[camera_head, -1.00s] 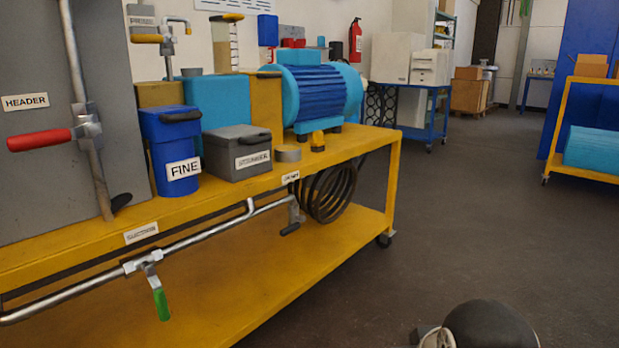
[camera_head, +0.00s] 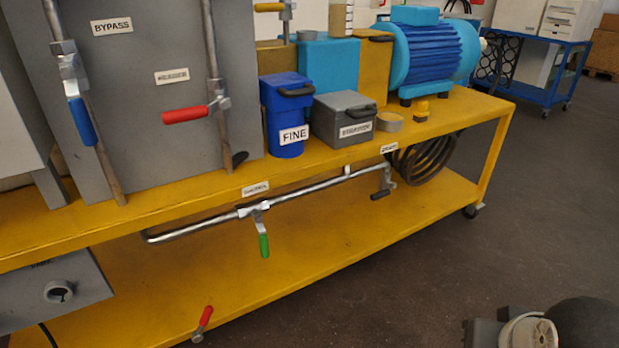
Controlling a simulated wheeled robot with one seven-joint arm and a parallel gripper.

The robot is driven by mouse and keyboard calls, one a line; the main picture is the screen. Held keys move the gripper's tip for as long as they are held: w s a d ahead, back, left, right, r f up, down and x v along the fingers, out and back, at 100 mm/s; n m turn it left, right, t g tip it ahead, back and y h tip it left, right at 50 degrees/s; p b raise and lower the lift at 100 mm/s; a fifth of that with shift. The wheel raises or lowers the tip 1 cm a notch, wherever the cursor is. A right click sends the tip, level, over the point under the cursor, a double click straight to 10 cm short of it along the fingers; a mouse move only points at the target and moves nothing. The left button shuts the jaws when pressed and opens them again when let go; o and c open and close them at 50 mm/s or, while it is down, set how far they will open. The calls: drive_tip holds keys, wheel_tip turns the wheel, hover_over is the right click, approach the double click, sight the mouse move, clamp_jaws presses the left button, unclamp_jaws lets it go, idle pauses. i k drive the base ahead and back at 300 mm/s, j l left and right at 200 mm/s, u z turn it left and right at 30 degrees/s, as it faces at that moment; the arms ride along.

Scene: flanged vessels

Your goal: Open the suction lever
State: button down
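The suction lever looks to be the green-handled lever (camera_head: 263,244) on the horizontal metal pipe (camera_head: 311,190) under the yellow bench top. Its handle hangs down, across the pipe. A small label (camera_head: 255,188) sits on the bench edge just above it, too blurred to read surely now. A dark rounded part with a pale ring at the lower right corner is part of my own arm. My gripper's fingers are not in view, and nothing touches the green lever.
The yellow bench (camera_head: 430,120) carries a blue FINE bin (camera_head: 285,110), a grey box (camera_head: 343,115) and a blue motor (camera_head: 430,52). Other levers are a red one (camera_head: 186,115), a blue one (camera_head: 82,122), a low red one (camera_head: 205,317) and a black one (camera_head: 380,194). Open floor (camera_head: 545,200) lies right.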

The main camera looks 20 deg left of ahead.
sight(264, 249)
drive_tip(key=u, duration=1.3)
